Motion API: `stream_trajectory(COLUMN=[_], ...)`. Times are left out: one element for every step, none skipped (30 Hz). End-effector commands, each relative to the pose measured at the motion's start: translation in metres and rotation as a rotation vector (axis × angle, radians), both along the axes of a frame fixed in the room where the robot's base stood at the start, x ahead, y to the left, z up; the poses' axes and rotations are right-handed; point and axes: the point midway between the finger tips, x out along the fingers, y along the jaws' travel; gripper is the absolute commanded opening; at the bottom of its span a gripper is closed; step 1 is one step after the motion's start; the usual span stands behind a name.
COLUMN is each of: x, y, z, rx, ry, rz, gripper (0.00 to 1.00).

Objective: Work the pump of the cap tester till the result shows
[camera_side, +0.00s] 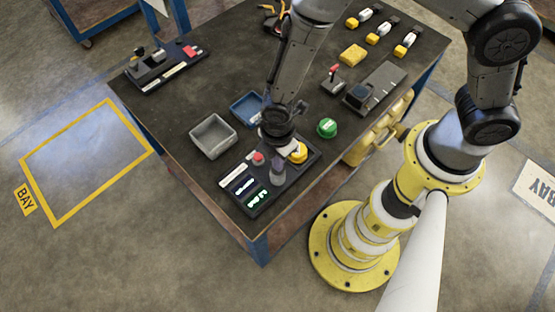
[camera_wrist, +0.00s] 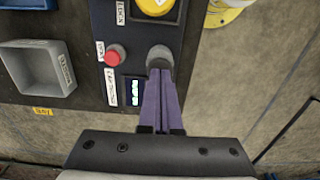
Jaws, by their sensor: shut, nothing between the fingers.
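The cap tester (camera_side: 281,187) is a dark panel at the table's near corner. In the side view it carries a red button (camera_side: 258,157), a yellow round part (camera_side: 298,153) and lit displays (camera_side: 257,197). The wrist view shows the red button (camera_wrist: 115,56), the yellow part (camera_wrist: 156,4) and a small display with green marks (camera_wrist: 132,91), too small to read. My gripper (camera_wrist: 159,72) is shut and empty, its purple fingers together. Its tips are at a grey round knob (camera_wrist: 160,55), which looks like the pump; whether they touch, I cannot tell. My gripper shows over the panel (camera_side: 278,170).
A grey tray (camera_side: 213,136) and a blue tray (camera_side: 247,107) stand beside the panel. Another control panel (camera_side: 166,67) is at the far left. The table middle is fairly clear.

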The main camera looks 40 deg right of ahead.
Motion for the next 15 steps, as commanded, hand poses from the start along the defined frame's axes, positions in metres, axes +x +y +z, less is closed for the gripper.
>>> stream_trajectory(x=[0.000,0.000,0.000,0.000,0.000,0.000,0.000,0.000,0.000,0.000,0.000,0.000,-0.001,-0.001,0.000], y=[0.000,0.000,0.000,0.000,0.000,0.000,0.000,0.000,0.000,0.000,0.000,0.000,0.000,0.000,0.000], z=[0.000,0.000,0.000,0.000,0.000,0.000,0.000,-0.001,-0.003,-0.006,-0.010,-0.015,-0.018,-0.020,-0.021], rx=[0.000,0.000,0.000,0.000,0.000,0.000,0.000,0.000,-0.001,-0.002,-0.002,-0.002,-0.002,-0.002,-0.001], ry=[0.000,0.000,0.000,0.000,0.000,0.000,0.000,0.000,0.001,0.002,0.002,0.002,0.002,0.002,0.001], rz=[0.000,0.000,0.000,0.000,0.000,0.000,0.000,0.000,0.000,0.000,0.000,0.000,0.000,0.000,0.000], gripper=[0.00,0.00,0.00,0.00,0.00,0.00,0.00,0.00,0.00,0.00,0.00,0.00,0.00,0.00,0.00])
